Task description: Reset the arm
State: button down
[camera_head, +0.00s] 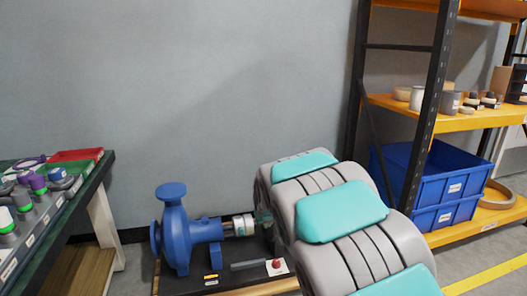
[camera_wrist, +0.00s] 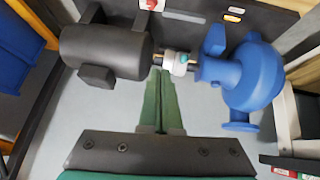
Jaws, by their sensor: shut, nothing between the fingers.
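My gripper (camera_wrist: 161,76) shows in the wrist view as two long green fingers lying together, shut and empty. The fingertips point toward the shaft between the blue pump (camera_wrist: 250,75) and the dark motor (camera_wrist: 108,50). A silver-and-white coupling or seal part (camera_wrist: 178,62) sits on that shaft, just beside the fingertips in the picture. I cannot tell whether they touch it. In the head view my grey and teal arm reaches down over the bench and hides the motor. The blue pump (camera_head: 190,238) and the silver part (camera_head: 241,225) show left of my arm.
A bench with a green top (camera_head: 98,172) holds a red tray (camera_head: 76,155) and several small parts at the left. An orange shelf (camera_head: 455,122) with blue bins (camera_head: 445,190) stands at the right. A red button (camera_head: 276,264) sits by the pump. A grey wall is behind.

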jog(key=s+d+r+m+g+h+p, duration=0.1)
jog(key=s+d+r+g, duration=0.3)
jog(key=s, duration=0.6)
jog(key=s+d+r+m+p, duration=0.1)
jog(key=s+d+r, duration=0.1)
jog(key=s+d, duration=0.6)
jog(key=s+d+r+g+p, duration=0.1)
jog(key=s+g, duration=0.1)
jog(key=s, duration=1.4)
jog(key=s+d+r+m+g+p, duration=0.1)
jog(key=s+d+g+p, duration=0.1)
jog(key=s, duration=1.3)
jog(key=shift+s+g, duration=0.35)
jog(key=shift+g, duration=0.25)
